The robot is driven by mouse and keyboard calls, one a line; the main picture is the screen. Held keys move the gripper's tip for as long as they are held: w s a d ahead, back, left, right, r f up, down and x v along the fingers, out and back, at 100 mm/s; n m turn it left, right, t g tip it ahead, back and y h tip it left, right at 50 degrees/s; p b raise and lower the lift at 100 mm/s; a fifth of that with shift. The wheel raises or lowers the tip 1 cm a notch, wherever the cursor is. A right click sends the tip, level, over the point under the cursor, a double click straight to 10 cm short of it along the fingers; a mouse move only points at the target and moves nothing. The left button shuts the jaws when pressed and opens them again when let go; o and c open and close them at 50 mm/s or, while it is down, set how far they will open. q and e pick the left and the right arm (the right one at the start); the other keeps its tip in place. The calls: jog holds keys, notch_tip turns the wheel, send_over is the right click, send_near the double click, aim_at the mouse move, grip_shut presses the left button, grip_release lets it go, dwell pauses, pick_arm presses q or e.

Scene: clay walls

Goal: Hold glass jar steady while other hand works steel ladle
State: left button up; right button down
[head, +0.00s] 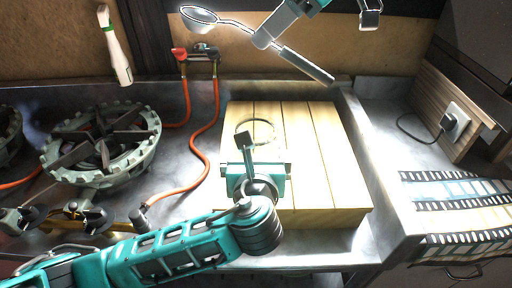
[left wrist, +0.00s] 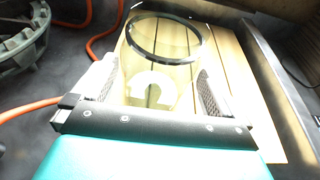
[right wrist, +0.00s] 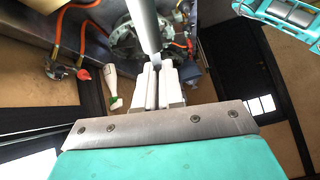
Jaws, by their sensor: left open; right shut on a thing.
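The clear glass jar (head: 262,134) stands on a slatted wooden board, its dark round rim showing. In the left wrist view the jar (left wrist: 160,62) is between the two fingers of my left gripper (left wrist: 155,88), which is open around it. In the head view my left gripper (head: 252,158) hides the jar's lower part. My right gripper (head: 266,40) is shut on the handle of the steel ladle (head: 305,66). The ladle is in the air above and behind the board, its bowl at the upper left. The handle also shows in the right wrist view (right wrist: 144,28).
The wooden board (head: 318,150) has bare room right of the jar. A gas burner (head: 100,148) with orange hoses (head: 202,150) is at left. A green-and-white bottle (head: 116,50) is at the back left. A socket block (head: 452,118) and film-patterned cloth (head: 460,205) are at right.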

pick_arm(q)
jog(key=shift+x, duration=1.3)
jog(key=shift+c, duration=0.2)
